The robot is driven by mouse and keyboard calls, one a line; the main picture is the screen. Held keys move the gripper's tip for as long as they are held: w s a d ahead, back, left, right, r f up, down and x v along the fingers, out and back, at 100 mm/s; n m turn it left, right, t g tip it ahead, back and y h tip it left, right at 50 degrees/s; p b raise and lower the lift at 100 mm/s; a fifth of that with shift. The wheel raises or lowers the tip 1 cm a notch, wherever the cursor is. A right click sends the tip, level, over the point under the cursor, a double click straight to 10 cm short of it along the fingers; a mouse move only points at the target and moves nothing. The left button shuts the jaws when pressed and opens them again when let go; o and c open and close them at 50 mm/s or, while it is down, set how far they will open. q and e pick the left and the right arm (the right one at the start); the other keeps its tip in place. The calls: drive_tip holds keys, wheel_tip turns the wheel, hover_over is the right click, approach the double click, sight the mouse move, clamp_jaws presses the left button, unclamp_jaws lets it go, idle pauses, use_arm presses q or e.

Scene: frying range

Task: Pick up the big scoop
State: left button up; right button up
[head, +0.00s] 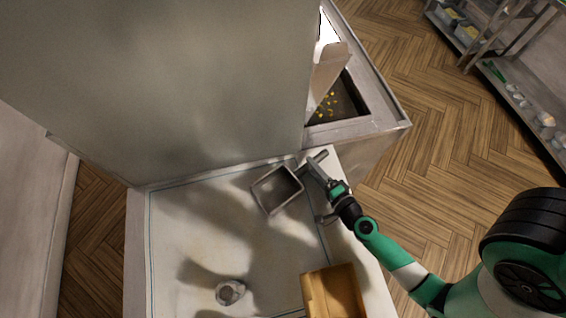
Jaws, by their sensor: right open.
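The big scoop (277,191) is a grey metal box-shaped scoop lying on the pale counter, its open side facing up. Its short handle (302,170) points up and to the right, toward the counter's edge. My right gripper (316,168) is at the handle end, with its jaws open. The picture is too small to tell whether the handle lies between the fingers or beside them. My left gripper is not in view.
A wooden box (333,292) stands at the counter's front right. A small whitish container (230,292) is at the front left. A large grey panel (160,90) blocks the back left. A fryer basin (342,104) with yellow bits lies beyond. The counter's middle (200,225) is clear.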

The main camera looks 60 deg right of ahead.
drive_tip(key=x, duration=0.5)
drive_tip(key=shift+w, duration=0.1)
clamp_jaws()
idle(1.2)
